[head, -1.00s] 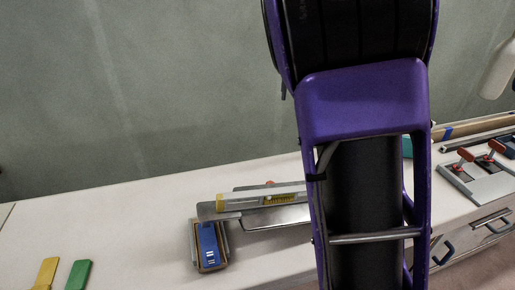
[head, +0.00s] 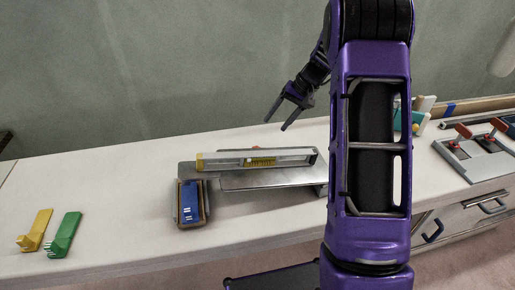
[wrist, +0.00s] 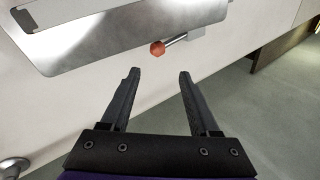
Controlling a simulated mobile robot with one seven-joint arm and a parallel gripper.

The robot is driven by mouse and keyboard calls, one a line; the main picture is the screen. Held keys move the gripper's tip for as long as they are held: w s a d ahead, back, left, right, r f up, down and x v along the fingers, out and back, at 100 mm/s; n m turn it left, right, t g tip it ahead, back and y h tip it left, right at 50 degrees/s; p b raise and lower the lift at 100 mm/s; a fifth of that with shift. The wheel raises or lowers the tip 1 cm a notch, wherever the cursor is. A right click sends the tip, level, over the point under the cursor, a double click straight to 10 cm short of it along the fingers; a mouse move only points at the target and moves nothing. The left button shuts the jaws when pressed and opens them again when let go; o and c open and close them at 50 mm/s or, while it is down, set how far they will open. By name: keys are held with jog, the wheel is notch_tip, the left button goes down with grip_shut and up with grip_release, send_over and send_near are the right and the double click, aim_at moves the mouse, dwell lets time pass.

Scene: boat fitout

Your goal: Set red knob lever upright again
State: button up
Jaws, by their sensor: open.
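The red knob (wrist: 157,48) shows in the wrist view on a short metal rod that runs right to a small pale block. The rod looks tipped over, but its exact tilt is hard to tell. In the head view only a bit of red (head: 256,149) shows behind the metal plate and level, probably the same knob. My gripper (wrist: 159,74) is open and empty in the wrist view, its fingertips apart on either side below the knob, not touching it. In the head view my gripper (head: 276,124) hangs above the bench's back edge, over the plate's far side.
A metal plate (head: 272,179) carries a yellow-ended level (head: 290,156). A blue block in a tray (head: 206,207) is at its left front. Yellow (head: 37,228) and green (head: 65,233) pieces lie far left. Red-handled clamps (head: 463,131) stand on the right. The left bench is mostly clear.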

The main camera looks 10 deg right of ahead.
jog(key=b+x, duration=0.1)
jog(key=x, duration=1.2)
jog(key=shift+f, duration=0.25)
jog(key=shift+c, duration=0.4)
grip_shut()
jog(key=shift+s, duration=0.1)
